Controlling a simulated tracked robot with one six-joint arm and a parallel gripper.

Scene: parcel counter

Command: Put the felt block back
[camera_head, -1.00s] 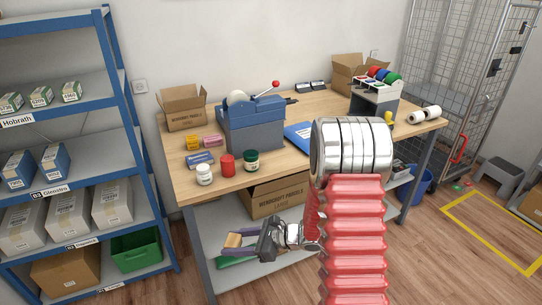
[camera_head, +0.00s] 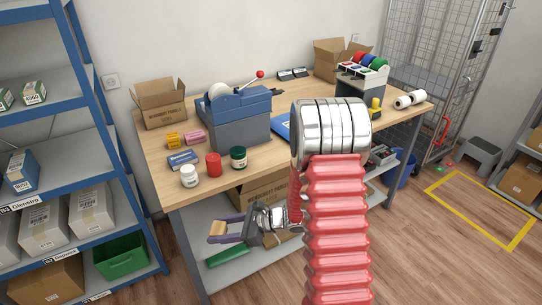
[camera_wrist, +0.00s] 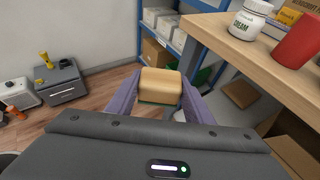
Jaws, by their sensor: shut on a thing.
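The felt block, tan with a thin green layer underneath, shows in the wrist view (camera_wrist: 161,86) between the two purple fingers. My gripper (camera_wrist: 160,92) is shut on it. In the head view, my gripper (camera_head: 222,231) is held low in front of the workbench, beside its left front leg and lower shelf. The block is small there, a tan patch (camera_head: 218,228) between the fingers. It is held in the air, clear of the bench top.
The workbench (camera_head: 150,150) carries a blue-grey machine (camera_head: 238,118), a red jar (camera_head: 213,164) and white and dark green jars near its front edge. A blue shelving rack (camera_head: 115,135) stands at left. A green bin (camera_head: 120,255) sits low on it. Open floor lies right of the bench.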

